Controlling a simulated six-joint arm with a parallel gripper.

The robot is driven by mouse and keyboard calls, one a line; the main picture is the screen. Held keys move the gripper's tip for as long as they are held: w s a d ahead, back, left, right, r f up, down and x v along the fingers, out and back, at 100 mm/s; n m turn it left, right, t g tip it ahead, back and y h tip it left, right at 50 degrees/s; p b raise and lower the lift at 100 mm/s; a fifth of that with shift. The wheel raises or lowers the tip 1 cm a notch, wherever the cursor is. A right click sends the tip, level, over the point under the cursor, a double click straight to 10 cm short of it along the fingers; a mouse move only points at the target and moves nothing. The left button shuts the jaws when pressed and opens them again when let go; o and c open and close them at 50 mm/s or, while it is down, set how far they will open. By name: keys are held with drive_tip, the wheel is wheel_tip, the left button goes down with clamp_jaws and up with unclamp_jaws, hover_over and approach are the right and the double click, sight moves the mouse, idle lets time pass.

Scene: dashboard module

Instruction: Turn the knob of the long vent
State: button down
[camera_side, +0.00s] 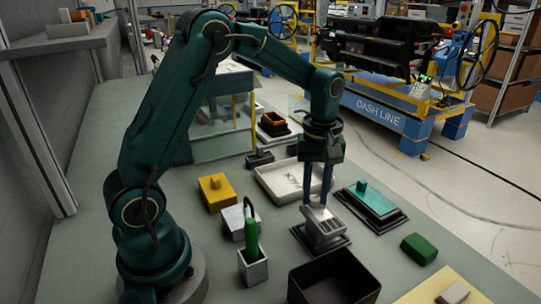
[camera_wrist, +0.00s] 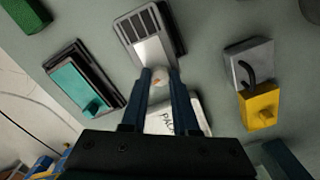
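The long vent (camera_side: 324,226) is a pale grey block with dark slats on a dark base, in the middle of the bench. It also shows at the top of the wrist view (camera_wrist: 150,38), slats at its far end. A small pale knob (camera_wrist: 159,76) shows at its near end, between my fingertips. My gripper (camera_side: 317,200) points straight down over the vent, its two blue fingers apart. In the wrist view the fingertips (camera_wrist: 160,74) flank the knob. I cannot tell whether they touch it; the side view hides the knob behind the fingers.
A teal vent block (camera_side: 368,199) stands right of the vent, a white tray (camera_side: 268,184) behind. A black bin (camera_side: 333,278) stands in front, with a green block (camera_side: 419,248) to its right. A yellow block (camera_side: 216,192) and a holder with a green tool (camera_side: 252,264) stand left.

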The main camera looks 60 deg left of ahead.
sight(315, 198)
drive_tip(key=shift+m, duration=1.8)
drive_tip(key=c, duration=0.7)
unclamp_jaws()
drive_tip(key=shift+o, duration=0.2)
drive_tip(key=shift+r, duration=2.55)
